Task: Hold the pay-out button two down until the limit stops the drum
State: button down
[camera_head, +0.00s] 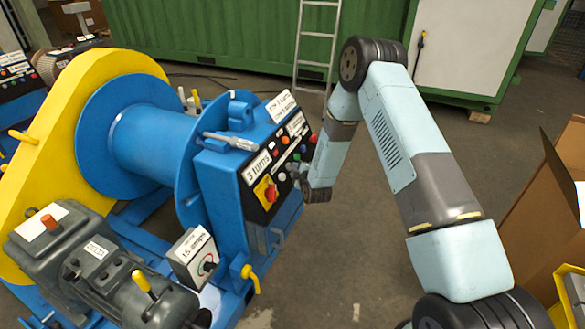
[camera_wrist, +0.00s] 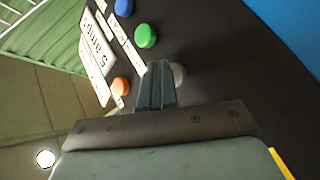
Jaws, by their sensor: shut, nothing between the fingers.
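The winch's blue drum (camera_head: 155,142) looks bare, between blue flanges. Its black control panel (camera_head: 259,207) faces right and carries white labels and several coloured buttons; which one is pay-out two cannot be read. My gripper (camera_head: 296,172) is shut at the panel's right side. In the wrist view my shut gripper (camera_wrist: 157,70) points at the panel, with a pale button (camera_wrist: 179,73) partly hidden behind the fingertips. I cannot tell whether they touch it. A green button (camera_wrist: 145,36), a blue button (camera_wrist: 123,7) and an orange button (camera_wrist: 121,86) are nearby.
A dial box (camera_head: 193,256) and yellow lever (camera_head: 250,277) stand in front. A cardboard box (camera_head: 545,215) is at right. Behind are a ladder (camera_head: 316,62) and green container (camera_head: 220,40).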

jog(key=shift+s+d+r, duration=0.25)
jog(key=shift+d+r, duration=0.1)
jog(key=shift+d, duration=0.3)
jog(key=shift+d, duration=0.1)
jog(key=d, duration=0.1)
jog(key=s+d+r, duration=0.1)
jog(key=d+r, duration=0.1)
jog(key=d, duration=0.1)
jog(key=shift+s+r, duration=0.1)
jog(key=shift+s, duration=0.15)
dwell(0.4)
